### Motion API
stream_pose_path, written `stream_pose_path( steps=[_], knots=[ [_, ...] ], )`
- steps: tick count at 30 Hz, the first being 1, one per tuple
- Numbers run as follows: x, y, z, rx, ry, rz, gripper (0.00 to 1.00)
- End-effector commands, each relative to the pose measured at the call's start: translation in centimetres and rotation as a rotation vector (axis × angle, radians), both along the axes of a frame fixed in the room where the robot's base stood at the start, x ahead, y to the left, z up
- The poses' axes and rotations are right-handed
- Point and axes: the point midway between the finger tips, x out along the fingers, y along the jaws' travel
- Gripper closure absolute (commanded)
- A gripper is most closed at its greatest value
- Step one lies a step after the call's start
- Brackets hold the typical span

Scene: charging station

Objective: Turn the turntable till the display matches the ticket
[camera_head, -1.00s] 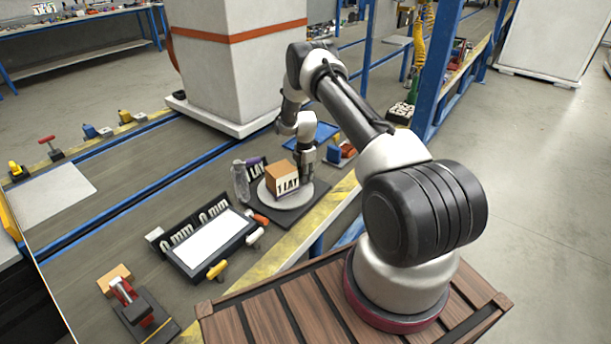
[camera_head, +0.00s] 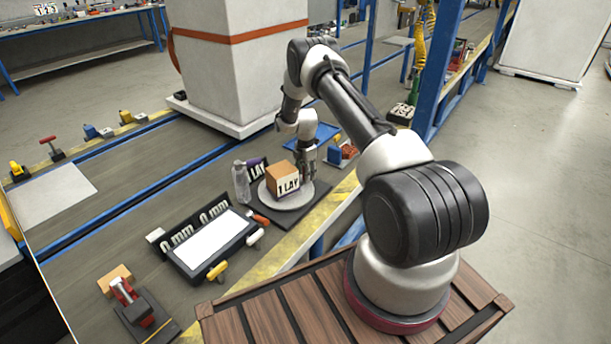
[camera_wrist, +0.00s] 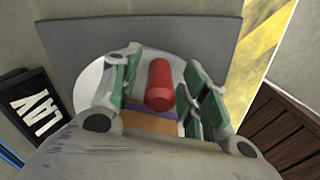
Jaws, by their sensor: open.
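The turntable (camera_head: 285,203) is a pale round disc on a dark square base. It also shows in the wrist view (camera_wrist: 90,84). A brown box (camera_head: 281,171) stands on it, its white label reading something like "1 LAY". A black sign with white "LAY" lettering (camera_head: 257,170) stands just behind; it shows at the left of the wrist view (camera_wrist: 37,105). My gripper (camera_head: 307,178) is low over the disc's right side, beside the box. In the wrist view its open fingers (camera_wrist: 161,75) stand either side of a red peg (camera_wrist: 160,86), with gaps visible. The peg is hidden in the head view.
A clear bottle (camera_head: 241,182) stands left of the turntable. A black-framed white panel (camera_head: 210,243) with "0 mm" plates lies to the front left. A blue tray (camera_head: 322,134) and small coloured parts lie behind my gripper. A yellow-striped edge (camera_head: 328,203) borders the bench.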

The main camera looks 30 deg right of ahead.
Motion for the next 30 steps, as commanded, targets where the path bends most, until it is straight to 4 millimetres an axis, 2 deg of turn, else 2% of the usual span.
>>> stream_pose_path(
  steps=[9,15,19,30],
  knots=[
    [0.2,0.0,7.1,0.0,-0.005,0.0,0.56],
    [0.1,0.0,10.0,-0.001,-0.003,0.0,0.56],
    [0.0,0.0,10.7,0.0,-0.002,0.0,0.56],
    [0.0,0.0,10.7,0.0,-0.001,0.0,0.56]
  ],
)
